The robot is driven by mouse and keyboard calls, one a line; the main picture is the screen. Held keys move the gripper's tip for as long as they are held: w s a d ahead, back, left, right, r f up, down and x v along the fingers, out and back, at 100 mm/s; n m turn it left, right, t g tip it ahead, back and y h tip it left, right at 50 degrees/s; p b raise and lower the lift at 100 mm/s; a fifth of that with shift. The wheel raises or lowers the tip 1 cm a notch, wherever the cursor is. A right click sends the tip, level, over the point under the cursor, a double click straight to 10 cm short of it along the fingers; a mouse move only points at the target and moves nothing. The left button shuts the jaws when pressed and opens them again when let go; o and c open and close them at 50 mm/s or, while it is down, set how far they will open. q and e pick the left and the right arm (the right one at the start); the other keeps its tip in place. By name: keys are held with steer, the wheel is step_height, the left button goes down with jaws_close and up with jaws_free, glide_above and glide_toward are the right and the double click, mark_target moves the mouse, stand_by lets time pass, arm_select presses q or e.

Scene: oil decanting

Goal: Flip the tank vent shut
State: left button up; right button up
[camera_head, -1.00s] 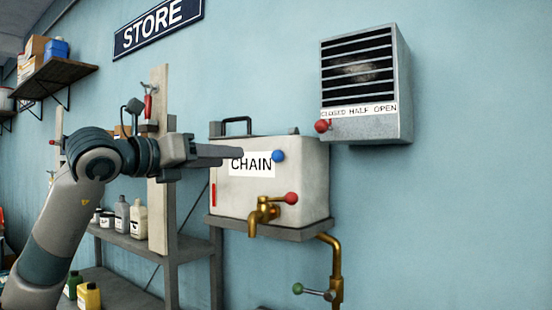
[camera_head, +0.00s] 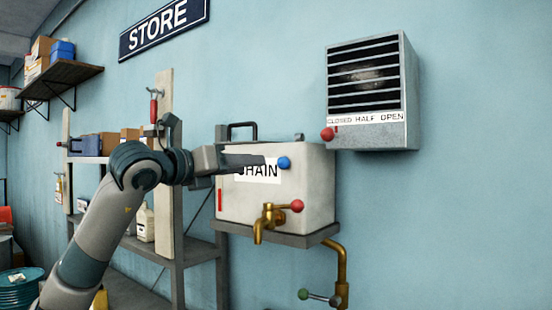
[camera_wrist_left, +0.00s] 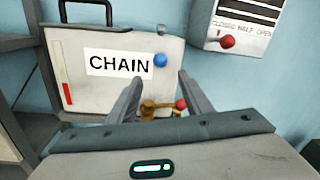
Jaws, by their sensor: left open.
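The pale tank (camera_head: 310,190) labelled CHAIN sits on a wall shelf, with a blue knob (camera_head: 284,163) at its upper front. The blue knob also shows in the left wrist view (camera_wrist_left: 160,60). I cannot tell from its look which position the knob's lever is in. A small grey peg (camera_head: 299,137) stands at the tank's top right edge. My left gripper (camera_head: 264,161) is open in front of the label, its tips just left of the knob in the head view. In the left wrist view the fingers (camera_wrist_left: 160,78) are apart and empty, with the knob beyond their tips.
A brass tap (camera_head: 264,220) with a red knob (camera_head: 297,206) juts below the blue knob. A louvred wall vent (camera_head: 366,95) with a red lever knob (camera_head: 327,134) is at upper right. Shelving (camera_head: 172,200) stands left. The wall to the right is bare.

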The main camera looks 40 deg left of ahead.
mark_target(279, 164)
arm_select(q)
steer(key=w+p, duration=0.2)
steer(key=w, duration=0.3)
steer(key=w+p, duration=0.2)
steer(key=w, duration=0.3)
steer(key=shift+a+r+p, duration=0.15)
steer(key=shift+a+p, duration=0.05)
steer(key=shift+p, duration=0.2)
steer(key=shift+w, duration=0.8)
jaws_close()
